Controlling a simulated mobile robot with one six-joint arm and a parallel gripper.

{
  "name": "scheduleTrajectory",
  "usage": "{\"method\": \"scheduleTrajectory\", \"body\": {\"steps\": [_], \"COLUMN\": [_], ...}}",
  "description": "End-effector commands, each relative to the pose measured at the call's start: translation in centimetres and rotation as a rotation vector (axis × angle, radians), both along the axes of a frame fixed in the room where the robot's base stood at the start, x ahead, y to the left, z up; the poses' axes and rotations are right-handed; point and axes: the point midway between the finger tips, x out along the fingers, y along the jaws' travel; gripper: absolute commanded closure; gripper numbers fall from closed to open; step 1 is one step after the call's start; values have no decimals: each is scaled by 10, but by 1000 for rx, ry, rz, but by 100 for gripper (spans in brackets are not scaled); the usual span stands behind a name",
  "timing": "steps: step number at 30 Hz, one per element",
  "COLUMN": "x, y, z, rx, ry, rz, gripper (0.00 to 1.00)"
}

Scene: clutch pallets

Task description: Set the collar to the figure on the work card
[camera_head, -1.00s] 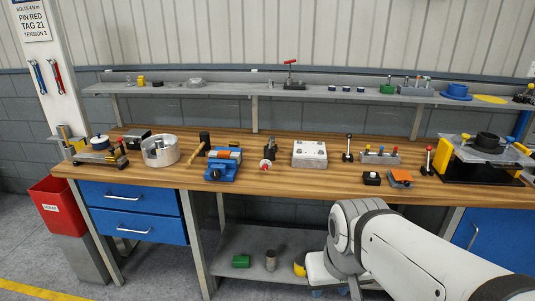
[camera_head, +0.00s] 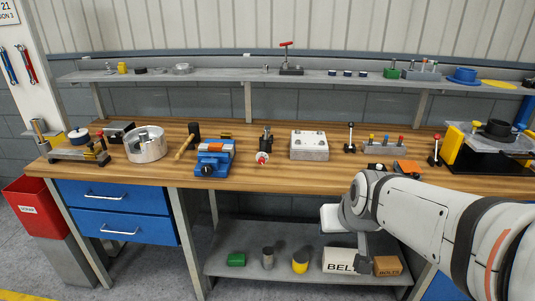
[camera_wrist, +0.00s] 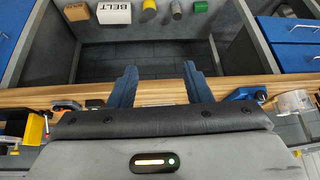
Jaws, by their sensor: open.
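The work card (camera_head: 8,14) is cut off at the top left of the head view; only "21" and "ION 3" can be read there. I cannot tell for sure which part is the collar. A black round part (camera_head: 497,128) sits on a grey plate on the yellow-sided fixture (camera_head: 457,149) at the right end of the bench. My gripper (camera_wrist: 161,86) is open and empty in the wrist view, its two dark blue fingers apart by the bench's front edge. In the head view my arm hides part of the bench's front right.
The wooden bench (camera_head: 275,181) carries a blue vise (camera_head: 213,160), metal drum (camera_head: 146,148), mallet (camera_head: 187,145) and metal block (camera_head: 309,146). The lower shelf (camera_head: 220,262) holds a BELT box (camera_head: 341,261), bolts box (camera_head: 388,266) and several small parts. A red bin (camera_head: 33,205) stands left.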

Motion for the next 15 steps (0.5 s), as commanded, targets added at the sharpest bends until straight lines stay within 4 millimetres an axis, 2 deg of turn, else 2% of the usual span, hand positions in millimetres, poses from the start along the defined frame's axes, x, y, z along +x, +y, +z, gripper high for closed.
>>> {"method": "scheduleTrajectory", "body": {"steps": [1, 6, 7, 9, 12, 15], "x": [32, 134, 149, 184, 226, 257], "y": [14, 59, 64, 92, 116, 139], "z": [-22, -38, -43, -46, -57, -70], "rx": [14, 50, 49, 88, 88, 82], "ry": [-76, -391, -431, -579, -762, -941], "rz": [22, 49, 32, 67, 48, 19], "gripper": [55, 55, 55, 55, 55, 55]}}
